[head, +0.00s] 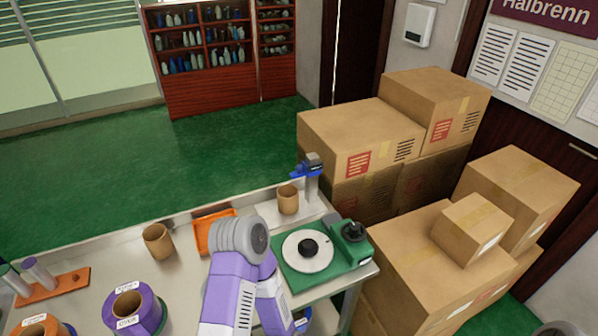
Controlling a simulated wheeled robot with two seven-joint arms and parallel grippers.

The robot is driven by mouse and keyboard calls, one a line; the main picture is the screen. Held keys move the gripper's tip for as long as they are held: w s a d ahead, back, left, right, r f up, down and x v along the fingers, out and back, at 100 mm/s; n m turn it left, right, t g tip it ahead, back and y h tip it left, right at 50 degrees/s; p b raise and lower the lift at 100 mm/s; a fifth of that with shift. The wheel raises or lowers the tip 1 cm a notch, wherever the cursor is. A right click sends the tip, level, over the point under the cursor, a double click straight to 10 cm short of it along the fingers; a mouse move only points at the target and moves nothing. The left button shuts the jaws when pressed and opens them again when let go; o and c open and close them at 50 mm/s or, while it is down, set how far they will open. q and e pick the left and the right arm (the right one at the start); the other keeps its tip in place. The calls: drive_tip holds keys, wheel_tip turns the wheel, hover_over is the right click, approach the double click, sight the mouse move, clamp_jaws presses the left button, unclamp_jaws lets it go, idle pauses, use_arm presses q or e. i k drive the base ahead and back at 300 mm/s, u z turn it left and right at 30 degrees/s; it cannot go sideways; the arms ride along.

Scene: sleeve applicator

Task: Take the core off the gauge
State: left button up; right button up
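A brown cardboard core (288,200) stands upright at the back right of the table, just left of the gauge post. The gauge (312,168) has a grey upright and a blue jaw part near the top. The jaw part is above and right of the core; I cannot tell whether they touch. One of my purple-and-white arms rises from the bottom centre, with its grey round joint left of the green machine. No gripper fingers are visible in this view.
A second brown core (158,241) stands left of an orange tray (205,232). A green machine with a white disc (325,262) is in front of the gauge. Cardboard boxes (395,245) crowd the right.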

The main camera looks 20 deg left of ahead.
sight(287, 194)
drive_tip(key=z, duration=1.05)
drive_tip(key=i, duration=0.25)
drive_tip(key=u, duration=2.45)
